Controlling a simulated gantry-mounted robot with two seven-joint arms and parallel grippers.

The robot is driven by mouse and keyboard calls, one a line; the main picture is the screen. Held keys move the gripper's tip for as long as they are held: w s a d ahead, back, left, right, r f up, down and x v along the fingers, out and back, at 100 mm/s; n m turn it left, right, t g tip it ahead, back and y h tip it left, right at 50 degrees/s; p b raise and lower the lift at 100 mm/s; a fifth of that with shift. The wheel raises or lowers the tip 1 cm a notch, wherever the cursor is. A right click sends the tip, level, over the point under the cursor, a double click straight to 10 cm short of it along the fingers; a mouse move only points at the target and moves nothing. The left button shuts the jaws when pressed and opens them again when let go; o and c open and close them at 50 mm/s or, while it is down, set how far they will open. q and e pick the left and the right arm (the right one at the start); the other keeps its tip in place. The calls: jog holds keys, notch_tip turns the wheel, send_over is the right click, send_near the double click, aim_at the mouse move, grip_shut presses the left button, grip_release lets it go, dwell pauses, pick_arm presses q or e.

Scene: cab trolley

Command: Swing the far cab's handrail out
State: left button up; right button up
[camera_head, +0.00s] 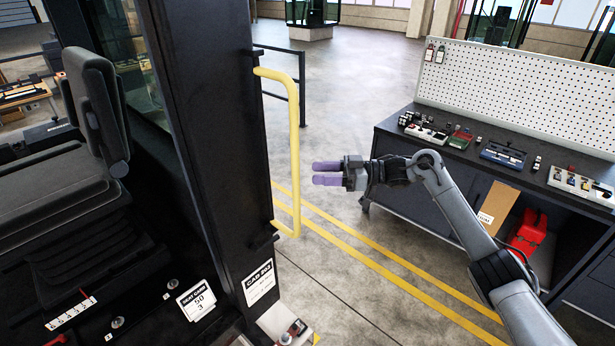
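A yellow handrail (295,135) is a tall bent bar standing off the right edge of a black cab pillar (215,140). Its upper end meets the pillar near a small bracket, and its lower end curves back to a lower bracket. My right gripper (314,174) comes in from the right with its purple fingers pointing left at the handrail. A narrow gap shows between the two fingers, with nothing in it. The fingertips appear just right of the bar; floor shows between, and depth is hard to judge. My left gripper is out of view.
A black seat (95,110) fills the cab at left. A dark workbench (390,125) with tools and a white pegboard (520,85) stands at right, a red item (528,232) on its shelf. A dark railing (301,90) stands behind the handrail. Floor around the gripper is clear.

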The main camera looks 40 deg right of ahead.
jog(key=shift+b+v, duration=0.55)
jog(key=shift+v, duration=1.9)
jog(key=shift+f, duration=0.1)
